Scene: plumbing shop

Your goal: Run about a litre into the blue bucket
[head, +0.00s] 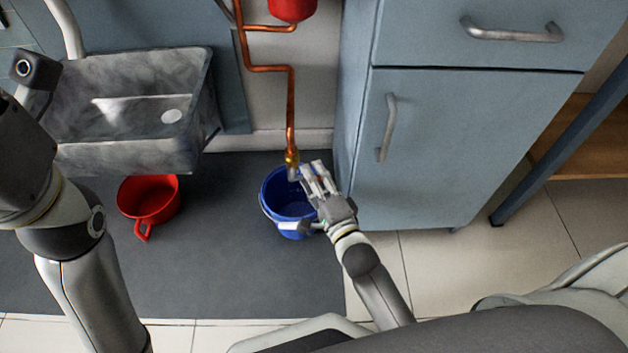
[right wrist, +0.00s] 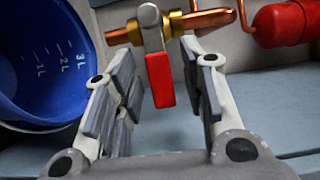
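The blue bucket (head: 276,195) stands on the dark mat under the end of a copper pipe. In the right wrist view the bucket (right wrist: 45,60) shows litre marks 1, 2 and 3 inside, and no water shows in the visible part. The brass tap (head: 291,157) has a red lever (right wrist: 160,80), which lies crosswise to the pipe in the right wrist view. My right gripper (right wrist: 168,92) is open, with the lever between its fingers and gaps on both sides. In the head view the right gripper (head: 306,190) hides part of the bucket.
A red pot-like container (head: 150,199) stands on the mat (head: 225,265) left of the bucket. A grey sink (head: 130,155) is above it. A blue cabinet (head: 440,150) stands close on the right. The mat's front part is clear.

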